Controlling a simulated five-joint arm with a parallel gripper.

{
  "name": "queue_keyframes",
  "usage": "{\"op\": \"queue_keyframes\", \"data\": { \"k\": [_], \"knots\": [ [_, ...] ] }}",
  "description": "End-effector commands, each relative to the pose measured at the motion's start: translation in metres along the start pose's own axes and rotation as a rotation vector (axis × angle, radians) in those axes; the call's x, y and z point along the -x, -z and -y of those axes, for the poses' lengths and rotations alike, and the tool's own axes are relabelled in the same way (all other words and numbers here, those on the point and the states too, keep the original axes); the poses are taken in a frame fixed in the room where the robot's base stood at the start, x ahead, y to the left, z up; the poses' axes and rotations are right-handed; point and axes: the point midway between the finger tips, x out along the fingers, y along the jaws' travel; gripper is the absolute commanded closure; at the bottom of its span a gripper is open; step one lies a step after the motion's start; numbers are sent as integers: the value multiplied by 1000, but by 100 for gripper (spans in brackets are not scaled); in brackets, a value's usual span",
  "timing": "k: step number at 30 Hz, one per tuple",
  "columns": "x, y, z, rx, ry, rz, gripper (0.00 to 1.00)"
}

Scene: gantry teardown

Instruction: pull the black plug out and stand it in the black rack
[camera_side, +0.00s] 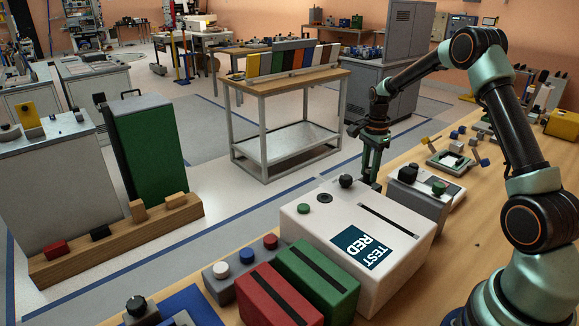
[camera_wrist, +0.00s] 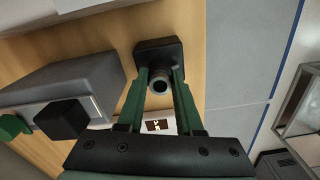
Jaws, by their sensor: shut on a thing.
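My gripper (camera_side: 371,160) points down behind the white box (camera_side: 310,225) in the side view. In the wrist view its two green fingers (camera_wrist: 160,88) are shut on the round grey-ringed end of a black piece, which I take to be the black plug (camera_wrist: 158,53). The plug's square black body lies beyond the fingertips, over the wooden bench near its edge. In the side view the plug is mostly hidden by the white box and fingers; I cannot tell whether it is still seated. I cannot pick out the black rack for certain.
A grey box (camera_side: 424,205) with black and green knobs stands close beside my gripper; it also shows in the wrist view (camera_wrist: 85,78). Slotted green (camera_side: 318,278) and red (camera_side: 272,298) blocks stand in front. A wooden rail (camera_side: 130,236) holds several coloured blocks at left.

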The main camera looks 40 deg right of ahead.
Motion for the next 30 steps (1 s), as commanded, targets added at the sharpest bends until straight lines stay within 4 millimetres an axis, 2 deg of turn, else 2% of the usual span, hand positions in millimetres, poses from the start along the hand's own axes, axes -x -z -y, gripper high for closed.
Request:
{"op": "queue_keyframes", "data": {
  "k": [4,5,6,7,16,20,23,30],
  "knots": [
    [-6,0,0,0,-1,0,100],
    [-6,0,0,0,0,0,54],
    [-5,0,0,0,0,0,38],
    [-5,0,0,0,0,0,30],
    [-5,0,0,0,0,0,30],
    [3,0,1,0,3,-1,30],
    [18,0,1,0,5,-1,30],
    [67,0,1,0,6,-1,30]
  ]
}}
